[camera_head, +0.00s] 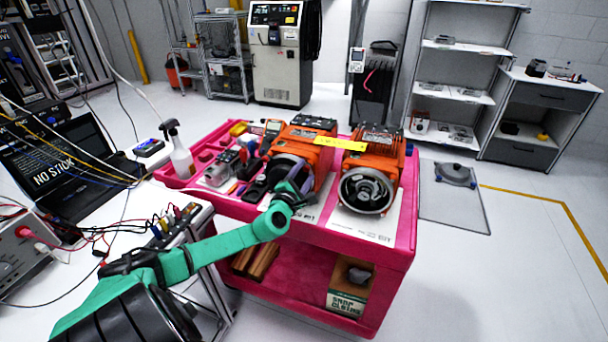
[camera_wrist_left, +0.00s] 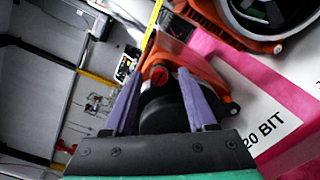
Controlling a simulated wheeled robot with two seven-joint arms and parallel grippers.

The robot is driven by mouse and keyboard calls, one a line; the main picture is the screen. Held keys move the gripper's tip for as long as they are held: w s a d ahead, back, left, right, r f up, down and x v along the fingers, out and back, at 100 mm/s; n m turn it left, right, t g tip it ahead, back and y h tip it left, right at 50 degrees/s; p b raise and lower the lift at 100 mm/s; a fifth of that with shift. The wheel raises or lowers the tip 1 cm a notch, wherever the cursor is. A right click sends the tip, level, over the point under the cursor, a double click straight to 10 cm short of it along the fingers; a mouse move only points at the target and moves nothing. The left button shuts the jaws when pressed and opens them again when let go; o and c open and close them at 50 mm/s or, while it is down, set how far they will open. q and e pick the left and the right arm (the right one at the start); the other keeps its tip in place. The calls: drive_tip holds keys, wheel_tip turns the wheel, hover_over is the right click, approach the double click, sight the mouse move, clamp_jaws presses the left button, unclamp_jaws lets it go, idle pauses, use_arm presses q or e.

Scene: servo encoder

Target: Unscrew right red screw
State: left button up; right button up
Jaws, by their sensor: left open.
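Two orange servo motors stand side by side on the pink cart: a left motor (camera_head: 299,150) with a black end part, and a right motor (camera_head: 372,160) with an open round housing. In the left wrist view, a small round red part (camera_wrist_left: 158,76), possibly a red screw, shows on the orange body above a black cylinder (camera_wrist_left: 165,108). My left gripper (camera_head: 283,178) is at the left motor's front; in its wrist view the purple fingers (camera_wrist_left: 158,92) are open, one on each side of the black cylinder. Contact cannot be told. The right gripper is not in view.
The pink cart (camera_head: 385,262) carries tools and a yellow strip (camera_head: 340,143) by the motors. A spray bottle (camera_head: 179,150) stands at its left end. A bench with a laptop (camera_head: 62,160) and cables is at left. Floor to the right is mostly clear.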

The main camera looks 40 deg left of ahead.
use_arm(q)
clamp_jaws()
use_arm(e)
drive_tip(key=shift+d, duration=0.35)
